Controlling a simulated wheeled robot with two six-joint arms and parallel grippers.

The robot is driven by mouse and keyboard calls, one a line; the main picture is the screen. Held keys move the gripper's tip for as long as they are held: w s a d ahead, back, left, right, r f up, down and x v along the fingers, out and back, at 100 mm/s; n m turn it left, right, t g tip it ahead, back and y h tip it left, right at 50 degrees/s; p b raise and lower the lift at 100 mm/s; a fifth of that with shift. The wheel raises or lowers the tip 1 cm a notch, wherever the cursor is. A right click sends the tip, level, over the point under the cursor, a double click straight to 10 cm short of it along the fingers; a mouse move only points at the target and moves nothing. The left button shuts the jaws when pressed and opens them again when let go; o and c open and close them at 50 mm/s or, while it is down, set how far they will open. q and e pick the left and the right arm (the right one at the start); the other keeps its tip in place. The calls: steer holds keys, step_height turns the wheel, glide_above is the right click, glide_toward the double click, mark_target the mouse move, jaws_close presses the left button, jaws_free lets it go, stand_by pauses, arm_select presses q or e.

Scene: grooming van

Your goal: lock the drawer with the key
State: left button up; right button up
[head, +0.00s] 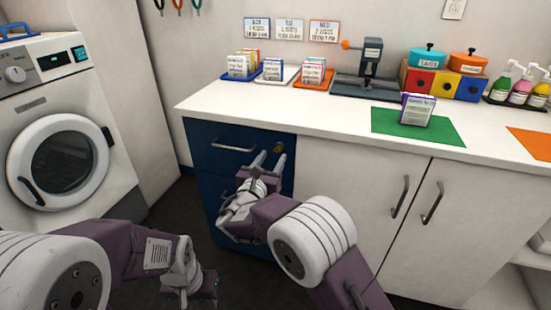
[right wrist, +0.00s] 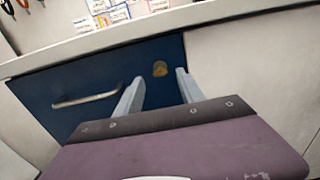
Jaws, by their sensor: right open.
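The blue top drawer (head: 204,131) is in the cabinet under the counter and looks flush with its front; it also shows in the right wrist view (right wrist: 95,82). A brass lock or key piece (head: 279,147) sits near its upper right corner, and in the right wrist view (right wrist: 160,68) I cannot tell key from lock. My right gripper (head: 269,157) is open in front of it. In the right wrist view its fingers (right wrist: 158,76) stand either side of the brass piece with a gap, not touching it. My left gripper (head: 205,290) hangs low, its jaws unclear.
The drawer's bar handle (head: 233,149) is left of the brass piece. White cabinet doors (head: 345,190) are to the right. The white counter (head: 215,105) above carries trays of packets, a green mat (head: 440,131) and colored boxes. A washer (head: 60,130) stands at left.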

mark_target(276, 152)
steer(key=x, duration=0.3)
steer(key=shift+w+d+b, duration=0.1)
steer(key=shift+w+b, duration=0.15)
steer(key=shift+b, duration=0.05)
jaws_close()
